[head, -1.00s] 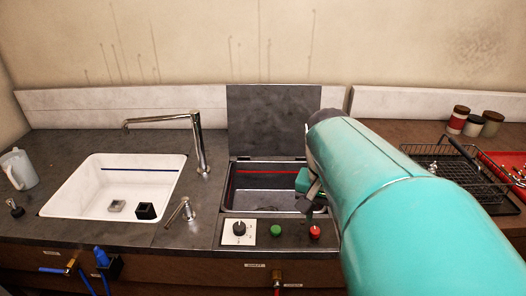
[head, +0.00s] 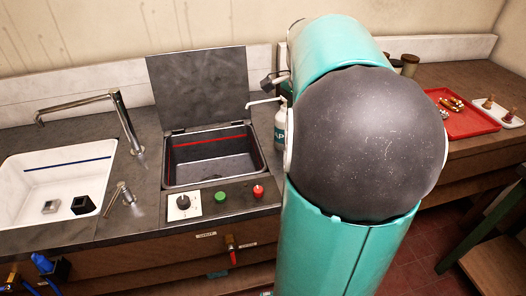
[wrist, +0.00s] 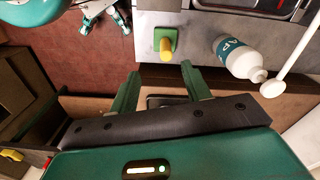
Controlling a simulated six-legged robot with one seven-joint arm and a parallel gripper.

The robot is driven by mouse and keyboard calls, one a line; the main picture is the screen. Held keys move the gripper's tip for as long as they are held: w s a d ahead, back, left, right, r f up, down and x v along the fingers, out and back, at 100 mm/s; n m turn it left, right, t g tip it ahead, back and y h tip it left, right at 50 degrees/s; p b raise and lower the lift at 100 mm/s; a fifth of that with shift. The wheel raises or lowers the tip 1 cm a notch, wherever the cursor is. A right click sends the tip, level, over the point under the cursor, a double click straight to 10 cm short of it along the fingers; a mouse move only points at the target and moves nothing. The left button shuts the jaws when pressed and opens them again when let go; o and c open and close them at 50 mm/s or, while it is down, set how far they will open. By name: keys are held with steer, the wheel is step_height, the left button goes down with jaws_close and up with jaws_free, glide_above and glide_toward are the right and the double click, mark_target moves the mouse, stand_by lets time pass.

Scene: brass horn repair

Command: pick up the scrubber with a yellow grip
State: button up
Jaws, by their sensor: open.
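The scrubber shows in the wrist view as a green block with an upright yellow grip (wrist: 166,46), standing on a grey surface near its edge. My gripper (wrist: 160,86) is open and empty in the wrist view, with its two green fingers pointing towards the scrubber. The scrubber lies beyond the fingertips, roughly in line with the gap between them, and is apart from them. In the head view I cannot make out the scrubber, and my arm hides much of the counter's right part.
A white soap bottle (wrist: 240,58) stands right of the scrubber, close to it, and also shows in the head view (head: 280,124). A white rod (wrist: 295,62) is beside it. A dark basin (head: 211,160), a white sink (head: 30,165) and a red tray (head: 468,121) are around.

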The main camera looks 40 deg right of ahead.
steer(key=shift+m, duration=0.5)
steer(key=f, duration=0.3)
steer(key=d+f, duration=0.1)
steer(key=f, duration=0.5)
steer(key=shift+s+d, duration=0.15)
steer(key=shift+d, duration=0.15)
steer(key=f, duration=0.4)
steer(key=shift+w+d+f, duration=0.2)
steer(key=shift+w+f, duration=0.05)
jaws_close()
